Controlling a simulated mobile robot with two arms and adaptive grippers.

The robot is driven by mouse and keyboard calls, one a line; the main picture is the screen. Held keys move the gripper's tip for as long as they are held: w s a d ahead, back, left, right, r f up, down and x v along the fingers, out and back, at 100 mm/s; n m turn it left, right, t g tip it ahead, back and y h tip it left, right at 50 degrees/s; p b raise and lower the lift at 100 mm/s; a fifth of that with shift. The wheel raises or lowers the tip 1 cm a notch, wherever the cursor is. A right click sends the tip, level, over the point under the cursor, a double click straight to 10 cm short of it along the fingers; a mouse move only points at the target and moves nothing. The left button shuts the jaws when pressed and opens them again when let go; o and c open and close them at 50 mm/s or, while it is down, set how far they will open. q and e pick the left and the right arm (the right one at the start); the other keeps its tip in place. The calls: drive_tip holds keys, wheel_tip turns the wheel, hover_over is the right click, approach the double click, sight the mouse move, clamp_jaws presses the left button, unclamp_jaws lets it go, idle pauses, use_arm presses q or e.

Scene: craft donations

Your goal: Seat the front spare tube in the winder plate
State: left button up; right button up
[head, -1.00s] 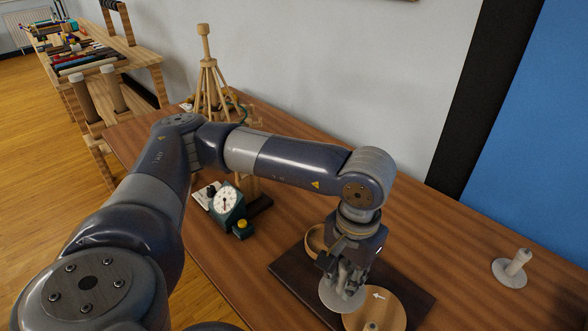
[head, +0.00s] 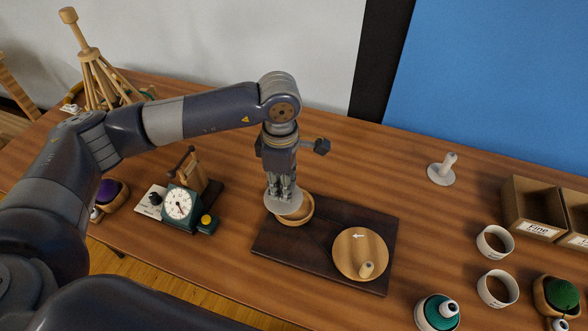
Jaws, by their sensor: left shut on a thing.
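My left gripper (head: 283,190) is shut on a spare tube (head: 284,204). Its pale round flange shows below the fingers; its stem is mostly hidden between them. In the picture the flange overlaps a shallow wooden bowl (head: 306,212) on the left part of a dark board; I cannot tell the height between them. The winder plate (head: 350,242) is a round wooden disc with a white arrow and a short peg (head: 367,269) near its front edge. It is on the board's right part, apart from the tube. My right gripper is not in view.
A similar pale flanged tube (head: 442,170) stands at the back right. A dial device (head: 181,204) is left of the dark board (head: 330,212). Table between board and rear tube is clear.

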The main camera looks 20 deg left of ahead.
use_arm(q)
drive_tip(key=w+n+p, duration=0.1)
drive_tip(key=n, duration=0.2)
drive_tip(key=w+n+p, duration=0.1)
drive_tip(key=n+p, duration=0.1)
drive_tip(key=n, duration=0.2)
drive_tip(key=w+n+p, duration=0.1)
drive_tip(key=n, duration=0.3)
drive_tip(key=shift+w+d+f, duration=0.1)
drive_tip(key=shift+w+d, duration=0.15)
drive_tip(key=shift+d, duration=0.15)
drive_tip(key=f+n+p, duration=0.1)
drive_tip(key=n+p, duration=0.1)
drive_tip(key=n, duration=0.3)
drive_tip(key=w+f+n+p, duration=0.1)
drive_tip(key=n+p, duration=0.1)
drive_tip(key=n, duration=0.4)
drive_tip(key=f+n+p, duration=0.2)
drive_tip(key=n, duration=0.3)
drive_tip(key=shift+w+n, duration=0.2)
drive_tip(key=shift+n, duration=0.2)
drive_tip(key=shift+f+b, duration=1.55)
drive_tip(key=shift+f, duration=0.25)
drive_tip(key=shift+f+b, duration=0.95)
drive_tip(key=shift+f, duration=0.3)
drive_tip(key=o, duration=0.8)
